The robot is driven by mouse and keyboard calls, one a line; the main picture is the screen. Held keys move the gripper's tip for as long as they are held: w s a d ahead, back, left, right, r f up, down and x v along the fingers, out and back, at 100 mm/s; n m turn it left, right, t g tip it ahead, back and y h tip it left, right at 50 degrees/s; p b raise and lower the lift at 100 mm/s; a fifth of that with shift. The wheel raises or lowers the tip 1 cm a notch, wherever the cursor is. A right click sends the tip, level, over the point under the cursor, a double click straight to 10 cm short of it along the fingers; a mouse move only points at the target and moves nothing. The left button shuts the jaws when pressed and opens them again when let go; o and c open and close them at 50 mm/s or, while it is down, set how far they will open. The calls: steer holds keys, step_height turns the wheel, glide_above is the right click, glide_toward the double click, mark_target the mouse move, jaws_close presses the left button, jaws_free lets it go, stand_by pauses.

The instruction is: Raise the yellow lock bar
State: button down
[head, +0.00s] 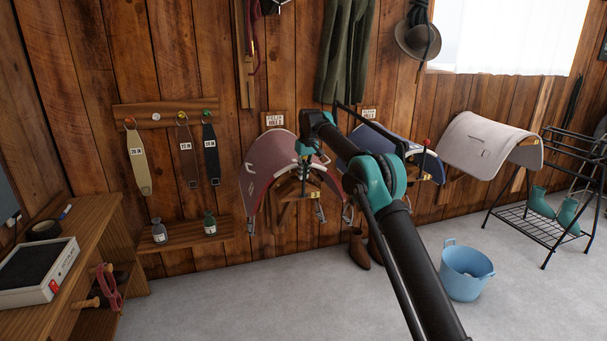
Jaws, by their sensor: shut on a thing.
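My gripper (309,160) is at the front of the left wall saddle rack (294,190), over the maroon saddle pad (270,162). Its jaws are shut on a small part at the front of that rack, where the lock bar sits. The gripper hides most of this part, and its yellow colour cannot be made out clearly. A small yellow number tag (315,195) shows just below the jaws. The rack to the right, with a blue pad (372,144), has a red-knobbed lever (425,143) standing up; my arm partly covers this rack.
A blue bucket (466,274) and brown boots (358,249) are on the floor. A wooden bench (88,238) is at left. The floor at front left is clear.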

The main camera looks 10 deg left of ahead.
steer(key=shift+w+a, duration=0.1)
steer(key=c, duration=1.5)
jaws_free()
steer(key=shift+c, duration=0.2)
step_height(320, 180, up, 12)
steer(key=s+d, duration=0.1)
steer(key=shift+s+d+f, duration=0.15)
steer(key=shift+s+d, duration=0.2)
steer(key=shift+s, duration=0.05)
steer(key=shift+s, duration=0.1)
